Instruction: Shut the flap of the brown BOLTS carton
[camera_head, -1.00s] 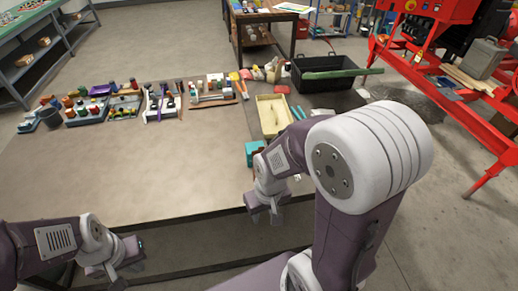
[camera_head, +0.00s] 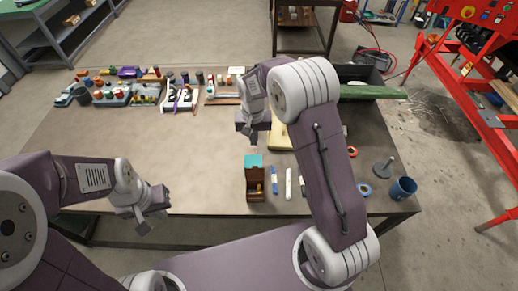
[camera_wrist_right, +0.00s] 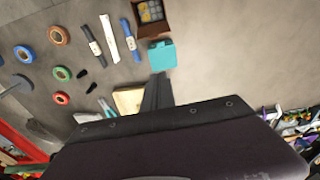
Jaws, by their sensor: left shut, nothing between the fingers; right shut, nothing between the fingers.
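The brown carton (camera_head: 255,190) stands near the front edge of the table. Its teal flap (camera_head: 253,161) stands open on the carton's far side. In the right wrist view the carton (camera_wrist_right: 149,31) shows several round items inside, and the flap (camera_wrist_right: 162,56) lies away from the opening. I cannot read any lettering. My right gripper (camera_head: 252,146) is shut and empty just beyond the flap; its dark fingers (camera_wrist_right: 157,88) point toward the flap in the wrist view. My left gripper (camera_head: 145,226) is shut and empty at the front table edge, left of the carton.
Right of the carton lie a blue marker-like item (camera_head: 274,180) and a white strip (camera_head: 289,184). A blue cup (camera_head: 403,188) stands at the right corner. The table left of the carton is clear.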

